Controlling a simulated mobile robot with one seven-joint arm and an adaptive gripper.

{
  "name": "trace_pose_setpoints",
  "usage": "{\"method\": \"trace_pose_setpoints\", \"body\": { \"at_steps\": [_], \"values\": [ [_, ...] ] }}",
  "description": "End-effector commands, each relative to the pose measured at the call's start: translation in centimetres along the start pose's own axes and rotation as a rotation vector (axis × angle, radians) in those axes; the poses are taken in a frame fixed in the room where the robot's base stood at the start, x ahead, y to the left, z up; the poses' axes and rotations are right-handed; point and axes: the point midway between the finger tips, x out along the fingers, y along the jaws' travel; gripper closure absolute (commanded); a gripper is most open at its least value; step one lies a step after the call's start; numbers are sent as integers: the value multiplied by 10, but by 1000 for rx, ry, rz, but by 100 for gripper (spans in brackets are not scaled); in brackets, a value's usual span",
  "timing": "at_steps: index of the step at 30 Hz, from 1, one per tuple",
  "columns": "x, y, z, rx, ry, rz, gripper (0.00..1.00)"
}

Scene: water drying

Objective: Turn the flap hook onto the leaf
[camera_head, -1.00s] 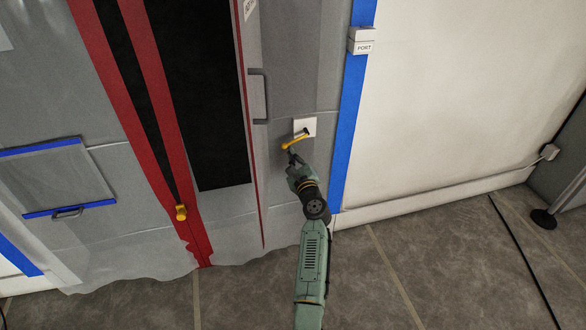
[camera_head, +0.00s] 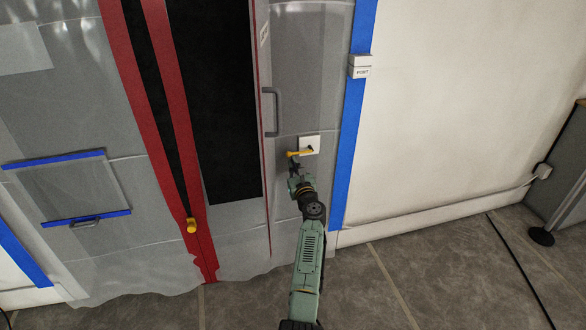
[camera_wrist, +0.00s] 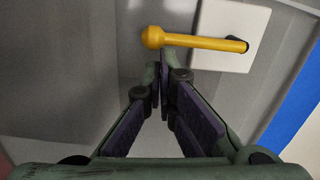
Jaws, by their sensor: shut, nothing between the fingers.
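The flap hook (camera_head: 298,153) is a yellow bar with a round knob at its left end. A dark pivot holds its right end on a white square plate (camera_head: 313,141). In the wrist view the hook (camera_wrist: 195,42) crosses above my fingers, knob at left. My gripper (camera_head: 293,172) is shut and empty just below the knob; its tips also show in the wrist view (camera_wrist: 160,72). Contact with the hook cannot be told. The leaf seems to be the grey panel (camera_head: 255,215) with the handle, left of the plate.
A grey bar handle (camera_head: 271,112) stands up-left of the hook. A black panel with red strips (camera_head: 205,240) and a yellow zip pull (camera_head: 192,226) lies further left.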

Motion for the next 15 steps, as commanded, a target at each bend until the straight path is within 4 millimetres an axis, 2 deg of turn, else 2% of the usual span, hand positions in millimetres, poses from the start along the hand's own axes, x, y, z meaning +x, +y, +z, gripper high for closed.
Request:
{"method": "trace_pose_setpoints", "body": {
  "at_steps": [11,15],
  "values": [
    [0,0,0,-1,-1,0,100],
    [-2,1,-9,0,0,0,100]
  ]
}}
